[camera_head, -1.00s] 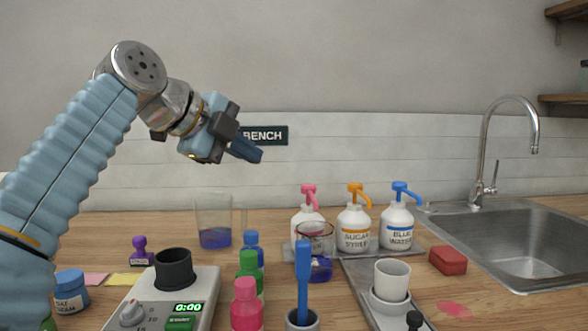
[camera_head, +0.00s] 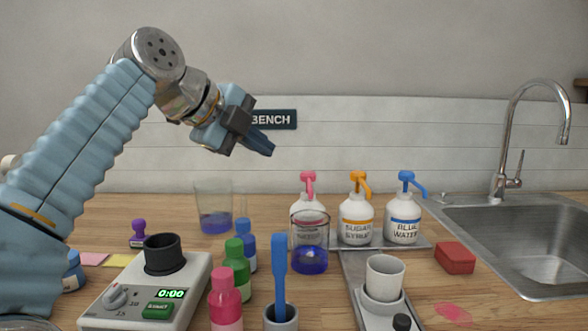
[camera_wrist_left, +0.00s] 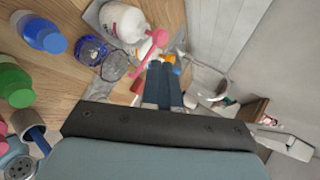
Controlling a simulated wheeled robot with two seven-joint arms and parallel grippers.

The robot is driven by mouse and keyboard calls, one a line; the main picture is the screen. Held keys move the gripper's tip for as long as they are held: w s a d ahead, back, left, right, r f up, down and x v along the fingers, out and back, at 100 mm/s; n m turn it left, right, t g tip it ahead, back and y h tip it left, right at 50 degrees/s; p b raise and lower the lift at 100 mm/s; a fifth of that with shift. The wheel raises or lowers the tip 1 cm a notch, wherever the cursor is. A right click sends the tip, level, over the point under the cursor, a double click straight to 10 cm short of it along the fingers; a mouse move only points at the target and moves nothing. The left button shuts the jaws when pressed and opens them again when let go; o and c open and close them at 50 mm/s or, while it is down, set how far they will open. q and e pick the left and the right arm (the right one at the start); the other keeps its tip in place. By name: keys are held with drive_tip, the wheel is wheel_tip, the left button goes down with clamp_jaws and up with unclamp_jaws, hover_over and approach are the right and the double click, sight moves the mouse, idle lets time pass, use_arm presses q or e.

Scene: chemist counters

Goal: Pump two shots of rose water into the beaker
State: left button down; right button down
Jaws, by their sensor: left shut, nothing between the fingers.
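The white bottle with the pink pump (camera_head: 308,203) stands at the left of the pump row; its label is mostly hidden behind a glass beaker. That glass beaker (camera_head: 310,233) holds blue liquid and stands just in front of it. My left gripper (camera_head: 262,145) is shut and empty, in the air above and left of the pink pump. In the left wrist view the shut fingers (camera_wrist_left: 163,85) show near the pink pump head (camera_wrist_left: 162,38), with the beaker (camera_wrist_left: 115,66) to the left. My right gripper is not in view.
Sugar syrup (camera_head: 356,220) and blue water (camera_head: 403,218) pump bottles stand to the right on a grey tray. A larger beaker (camera_head: 213,205) with blue liquid stands behind left. A sink is at right.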

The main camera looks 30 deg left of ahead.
sight(303, 174)
use_arm(q)
drive_tip(key=x, duration=0.9)
drive_tip(key=shift+w+d+f+p, duration=0.1)
drive_tip(key=shift+w+f+p, duration=0.2)
drive_tip(key=shift+p, duration=0.1)
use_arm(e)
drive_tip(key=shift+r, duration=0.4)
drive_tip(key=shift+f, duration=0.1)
